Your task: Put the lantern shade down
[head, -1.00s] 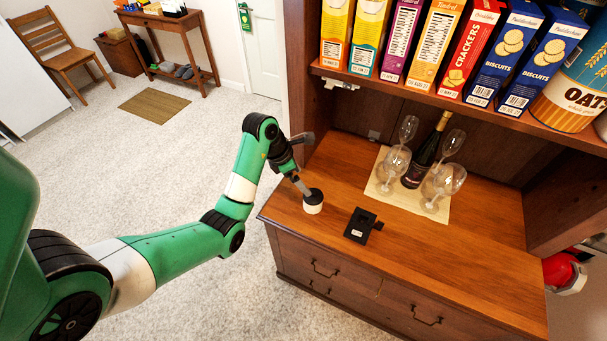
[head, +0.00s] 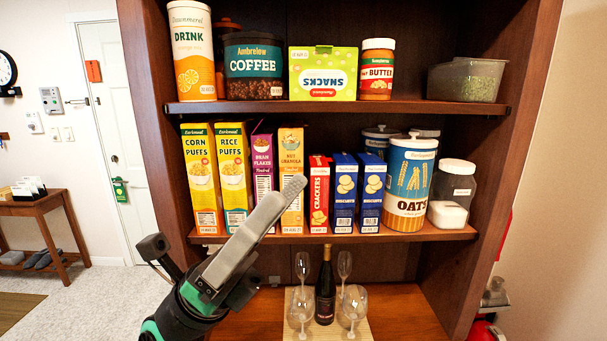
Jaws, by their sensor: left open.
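I cannot make out a lantern shade in the head view now. My left gripper (head: 292,188) is raised in front of the hutch's middle shelf, pointing up and to the right. It is seen almost side-on, so its fingers overlap in the picture. It is open, and nothing shows between its fingers. Its tips cover part of the yellow-orange granola box (head: 291,150) in the picture; I cannot tell how far apart they are. My right gripper is not in view.
Several cereal and biscuit boxes and an oats canister (head: 407,185) fill the middle shelf (head: 330,238). Above are a drink canister (head: 192,50), coffee jar (head: 253,68) and snacks box (head: 322,73). A bottle (head: 325,290) stands among glasses on the counter (head: 405,305).

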